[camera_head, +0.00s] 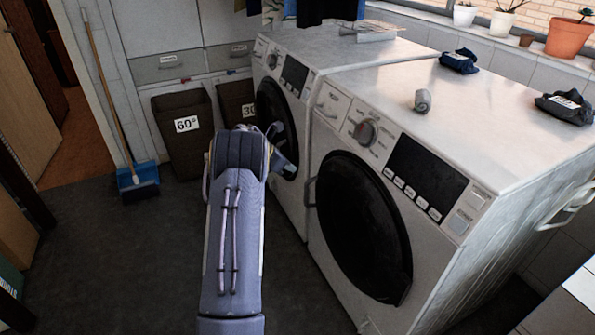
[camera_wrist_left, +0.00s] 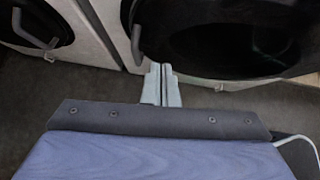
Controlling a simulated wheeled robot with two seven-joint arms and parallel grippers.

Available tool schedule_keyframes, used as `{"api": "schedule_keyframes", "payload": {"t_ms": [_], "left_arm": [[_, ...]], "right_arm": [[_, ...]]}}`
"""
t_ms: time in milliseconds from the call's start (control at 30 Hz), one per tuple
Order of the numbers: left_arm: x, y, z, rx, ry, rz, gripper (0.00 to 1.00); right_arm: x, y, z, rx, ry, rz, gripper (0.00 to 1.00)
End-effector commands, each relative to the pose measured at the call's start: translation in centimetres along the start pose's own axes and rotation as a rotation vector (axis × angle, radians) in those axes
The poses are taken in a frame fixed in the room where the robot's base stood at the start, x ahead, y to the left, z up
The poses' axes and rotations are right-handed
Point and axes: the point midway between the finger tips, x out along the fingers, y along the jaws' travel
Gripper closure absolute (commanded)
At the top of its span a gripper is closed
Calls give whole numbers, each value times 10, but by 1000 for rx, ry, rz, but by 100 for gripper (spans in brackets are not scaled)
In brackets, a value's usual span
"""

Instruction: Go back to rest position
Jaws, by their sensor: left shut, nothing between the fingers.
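My left arm reaches forward from the bottom of the head view. My left gripper (camera_head: 286,163) is partly hidden behind its own wrist, in front of the farther washing machine (camera_head: 312,53). In the left wrist view my left gripper (camera_wrist_left: 161,72) has its two fingers together, with nothing between them. The fingertips point toward the lower edge of a dark round washer door (camera_wrist_left: 225,35). My right gripper is in neither view.
The nearer washing machine (camera_head: 335,110) stands to the right, its door (camera_head: 362,225) shut. Folded dark cloths (camera_head: 458,61) and a grey roll (camera_head: 422,101) lie on top. Brown bins (camera_head: 184,150) and a blue broom (camera_head: 138,181) stand at the back left. Dark floor (camera_head: 110,260) is clear at left.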

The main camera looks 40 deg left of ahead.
Motion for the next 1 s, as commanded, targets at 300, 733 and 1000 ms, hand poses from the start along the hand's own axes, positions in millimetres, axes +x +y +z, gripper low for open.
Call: {"api": "schedule_keyframes", "payload": {"t_ms": [300,733,1000], "left_arm": [[-11,1,-1,-1,1,-1,100],[-145,4,140,-805,-550,219,100],[-269,-99,140,-2182,-856,72,100]], "right_arm": [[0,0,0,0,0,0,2],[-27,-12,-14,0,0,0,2],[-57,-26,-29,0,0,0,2]]}}
